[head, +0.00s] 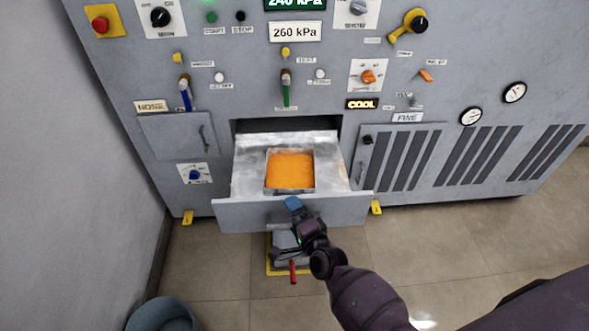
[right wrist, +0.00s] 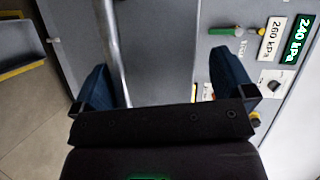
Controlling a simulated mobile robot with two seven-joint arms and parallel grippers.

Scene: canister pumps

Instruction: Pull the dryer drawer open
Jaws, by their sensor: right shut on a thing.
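The dryer drawer (head: 345,210) stands pulled out of the grey machine, its front panel well clear of the opening. A square metal tray (head: 291,190) filled with orange material sits inside it. My right gripper (head: 293,204) is at the middle of the drawer front, shut on the drawer handle. The handle's metal bar (right wrist: 112,50) shows in the right wrist view, running beside the left finger of the right gripper (right wrist: 163,82). The head view hides the handle behind the gripper. My left gripper is not in view.
Below the drawer, a grey pedal-like unit with a red lever (head: 292,271) stands on the floor. A blue-grey bin (head: 165,315) is at the lower left, near the wall. Yellow brackets (head: 376,207) sit at the machine's base. The tiled floor right of the drawer is clear.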

